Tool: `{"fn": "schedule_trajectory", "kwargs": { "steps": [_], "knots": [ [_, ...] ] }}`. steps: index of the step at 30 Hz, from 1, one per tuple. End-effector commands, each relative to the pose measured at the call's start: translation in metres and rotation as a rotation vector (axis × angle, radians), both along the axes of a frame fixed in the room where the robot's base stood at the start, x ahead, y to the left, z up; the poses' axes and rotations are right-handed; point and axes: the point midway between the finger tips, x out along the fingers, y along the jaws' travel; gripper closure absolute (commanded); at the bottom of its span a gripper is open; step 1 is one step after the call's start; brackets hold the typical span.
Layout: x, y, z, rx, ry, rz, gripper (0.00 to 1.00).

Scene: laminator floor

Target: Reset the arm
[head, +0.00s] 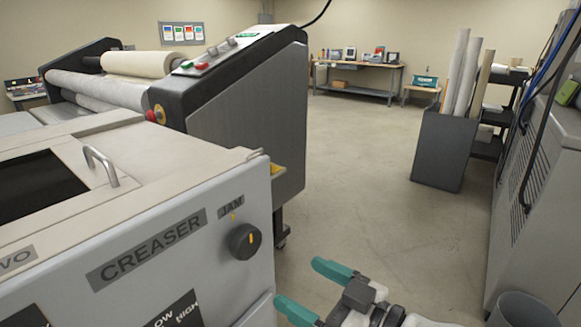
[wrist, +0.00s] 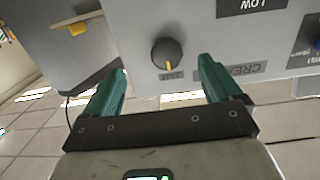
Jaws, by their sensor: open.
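My gripper (head: 305,287) is at the bottom of the head view, its two teal fingers spread apart with nothing between them. It is in front of and to the right of the grey creaser machine (head: 75,235), near its lower right corner. In the wrist view my gripper (wrist: 160,80) is open, and the creaser's black jam knob (wrist: 167,54) shows between and beyond the fingertips. The same jam knob (head: 244,241) has a yellow pointer mark in the head view. I cannot tell the exact gap between the fingers and the panel.
A laminator (head: 235,100) with rolls stands behind the creaser. A dark bin (head: 443,150) of long rolls and a grey cabinet (head: 535,190) stand on the right. A workbench (head: 357,67) is at the back. The floor (head: 350,170) in the middle is clear.

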Motion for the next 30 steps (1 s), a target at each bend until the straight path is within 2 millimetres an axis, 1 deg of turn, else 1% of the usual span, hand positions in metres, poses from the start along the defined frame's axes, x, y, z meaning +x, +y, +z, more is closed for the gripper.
{"fn": "schedule_trajectory", "kwargs": {
  "steps": [1, 2, 3, 5, 6, 8, 9, 11, 12, 14, 15, 17, 18, 21, 22, 24, 26, 30],
  "knots": [
    [-0.004, -0.009, -0.02, -0.031, 0.06, -0.025, 0.09],
    [-0.007, -0.016, -0.033, -0.054, 0.102, -0.043, 0.09],
    [-0.013, -0.027, -0.053, -0.087, 0.169, -0.072, 0.09],
    [-0.025, -0.045, -0.086, -0.143, 0.28, -0.121, 0.09],
    [-0.036, -0.059, -0.109, -0.182, 0.359, -0.159, 0.09],
    [-0.055, -0.08, -0.14, -0.238, 0.477, -0.217, 0.09],
    [-0.07, -0.094, -0.159, -0.275, 0.556, -0.256, 0.09],
    [-0.094, -0.116, -0.185, -0.326, 0.673, -0.318, 0.09],
    [-0.112, -0.13, -0.201, -0.361, 0.751, -0.361, 0.09],
    [-0.141, -0.152, -0.221, -0.412, 0.864, -0.429, 0.09],
    [-0.16, -0.166, -0.232, -0.445, 0.937, -0.474, 0.09],
    [-0.189, -0.185, -0.246, -0.49, 1.037, -0.54, 0.09],
    [-0.207, -0.195, -0.252, -0.517, 1.095, -0.58, 0.09],
    [-0.244, -0.217, -0.262, -0.571, 1.212, -0.667, 0.09],
    [-0.253, -0.222, -0.263, -0.585, 1.238, -0.688, 0.09],
    [-0.268, -0.23, -0.265, -0.606, 1.282, -0.725, 0.09],
    [-0.276, -0.234, -0.266, -0.618, 1.306, -0.745, 0.09],
    [-0.28, -0.237, -0.267, -0.625, 1.319, -0.759, 0.09]
  ]
}}
